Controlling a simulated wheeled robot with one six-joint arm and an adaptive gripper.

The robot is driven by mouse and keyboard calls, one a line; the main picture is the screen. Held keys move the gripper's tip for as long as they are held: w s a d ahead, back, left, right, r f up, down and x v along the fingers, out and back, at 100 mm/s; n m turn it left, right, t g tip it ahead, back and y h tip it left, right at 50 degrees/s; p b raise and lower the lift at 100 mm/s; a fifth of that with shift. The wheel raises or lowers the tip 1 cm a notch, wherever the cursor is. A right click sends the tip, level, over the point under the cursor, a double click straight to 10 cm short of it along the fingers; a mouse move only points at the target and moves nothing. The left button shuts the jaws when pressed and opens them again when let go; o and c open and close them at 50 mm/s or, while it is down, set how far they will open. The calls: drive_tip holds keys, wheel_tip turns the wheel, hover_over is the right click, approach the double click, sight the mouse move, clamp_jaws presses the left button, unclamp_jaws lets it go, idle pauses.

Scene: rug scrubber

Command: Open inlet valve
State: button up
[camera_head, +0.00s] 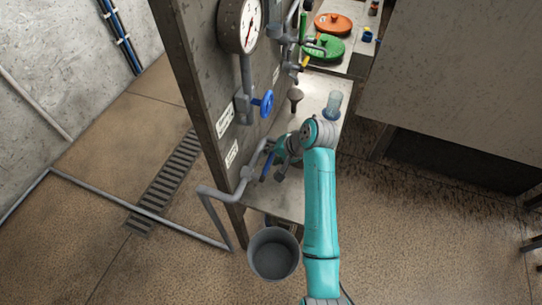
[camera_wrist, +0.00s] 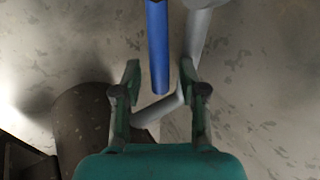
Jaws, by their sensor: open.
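A blue lever handle (camera_head: 267,164) sits on the grey pipe (camera_head: 248,178) low at the panel's edge. In the wrist view the blue lever (camera_wrist: 158,45) comes down from the top, its end between my fingertips, with a gap on both sides. My gripper (camera_head: 278,157) is open at the lever; the teal arm partly hides it in the head view. In the wrist view my gripper (camera_wrist: 160,82) holds nothing. I cannot read the labels to tell which is the inlet valve.
A grey bucket (camera_head: 273,254) stands on the floor below the pipe. A pressure gauge (camera_head: 241,22) is on the upright panel (camera_head: 200,75). Orange (camera_head: 333,23) and green (camera_head: 322,47) round parts lie on the back counter.

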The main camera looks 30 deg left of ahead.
drive_tip(key=v, duration=1.1)
drive_tip(key=shift+d+r, duration=0.1)
drive_tip(key=shift+d, duration=0.05)
